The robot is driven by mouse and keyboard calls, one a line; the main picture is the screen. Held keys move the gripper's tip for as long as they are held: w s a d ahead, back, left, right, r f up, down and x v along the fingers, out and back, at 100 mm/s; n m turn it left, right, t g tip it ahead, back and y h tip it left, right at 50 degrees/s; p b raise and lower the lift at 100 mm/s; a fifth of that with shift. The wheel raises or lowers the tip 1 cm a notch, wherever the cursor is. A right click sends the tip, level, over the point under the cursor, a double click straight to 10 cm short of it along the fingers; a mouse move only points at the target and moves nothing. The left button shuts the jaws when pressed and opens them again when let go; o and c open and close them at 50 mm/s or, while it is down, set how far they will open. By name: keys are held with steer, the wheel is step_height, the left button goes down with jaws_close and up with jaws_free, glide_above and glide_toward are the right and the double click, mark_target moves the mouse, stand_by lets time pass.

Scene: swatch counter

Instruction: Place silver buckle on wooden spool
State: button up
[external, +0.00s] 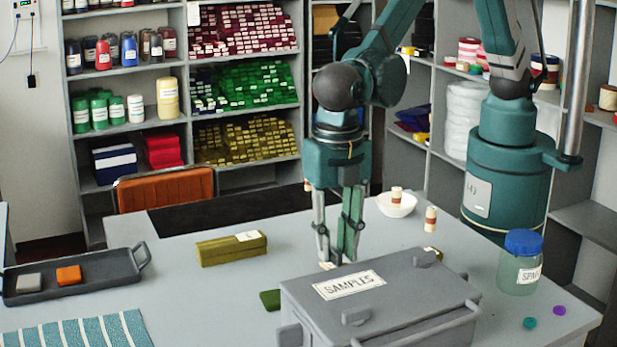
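I cannot pick out a silver buckle for certain. A small silver-grey block (29,281) lies on the dark tray at the left. A wooden spool (430,219) stands upright on the table right of centre. Another spool (397,195) stands in or just behind a small white bowl (397,207). My gripper (336,256) points straight down near the table, behind the grey samples box and left of the spools. A small pale thing (327,265) shows at its fingertips; I cannot tell whether it is held. The finger gap is unclear.
The lidded grey SAMPLES box (440,305) fills the front right. A jar with a blue lid (521,263) stands at its right. An olive case (231,249) lies left of my gripper. The dark tray (110,281) also holds an orange block (68,275). The table's left middle is clear.

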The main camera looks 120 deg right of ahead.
mark_target(335, 249)
steer(key=shift+r, duration=0.15)
step_height(335, 249, up, 12)
stand_by(0.8)
stand_by(0.6)
